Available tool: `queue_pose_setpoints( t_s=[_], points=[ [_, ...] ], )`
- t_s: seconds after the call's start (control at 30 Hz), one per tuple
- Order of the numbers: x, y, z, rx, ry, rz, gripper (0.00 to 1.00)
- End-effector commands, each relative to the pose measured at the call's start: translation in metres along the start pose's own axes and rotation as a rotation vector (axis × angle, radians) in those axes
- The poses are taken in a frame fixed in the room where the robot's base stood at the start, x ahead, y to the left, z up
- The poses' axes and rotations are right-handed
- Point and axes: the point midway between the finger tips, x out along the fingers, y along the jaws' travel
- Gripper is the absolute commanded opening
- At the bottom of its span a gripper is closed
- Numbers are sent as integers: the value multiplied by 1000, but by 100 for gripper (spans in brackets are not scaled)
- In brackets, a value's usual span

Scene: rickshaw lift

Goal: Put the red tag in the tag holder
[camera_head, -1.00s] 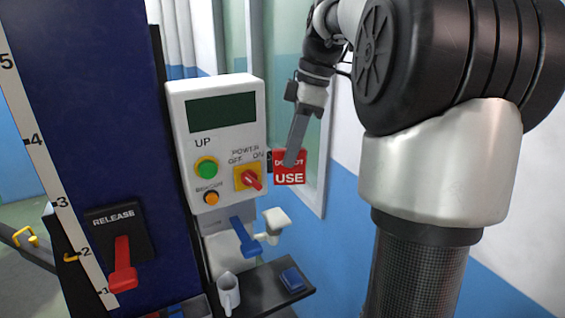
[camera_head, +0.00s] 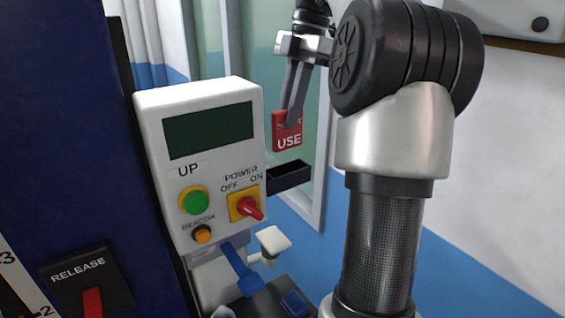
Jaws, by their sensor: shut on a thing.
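The red tag (camera_head: 287,139) with white lettering, "USE" readable, is held upright by my gripper (camera_head: 294,119). The finger in front covers part of the upper lettering. The gripper is shut on the tag's upper part. The tag hangs in the air above the black tag holder (camera_head: 289,178), a small open-topped box on the right side of the white control box. A gap shows between the tag's lower edge and the holder.
The white control box (camera_head: 203,160) carries a dark display, a green button (camera_head: 195,200), an orange button and a red power switch (camera_head: 249,208). A blue lever (camera_head: 242,270) and white knob (camera_head: 272,242) sit below. A red release handle (camera_head: 92,302) is lower left.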

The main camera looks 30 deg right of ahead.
Motion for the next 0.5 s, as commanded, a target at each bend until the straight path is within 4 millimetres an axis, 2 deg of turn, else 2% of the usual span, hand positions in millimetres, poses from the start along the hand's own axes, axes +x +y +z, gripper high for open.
queue_pose_setpoints(
  t_s=[0.03,0.1,0.33,0.5],
  points=[
    [13,-1,3,2,2,-4,0],
    [24,-1,6,3,2,-2,0],
    [46,-1,12,1,1,-1,0],
    [70,-1,20,2,1,-1,0]
  ],
)
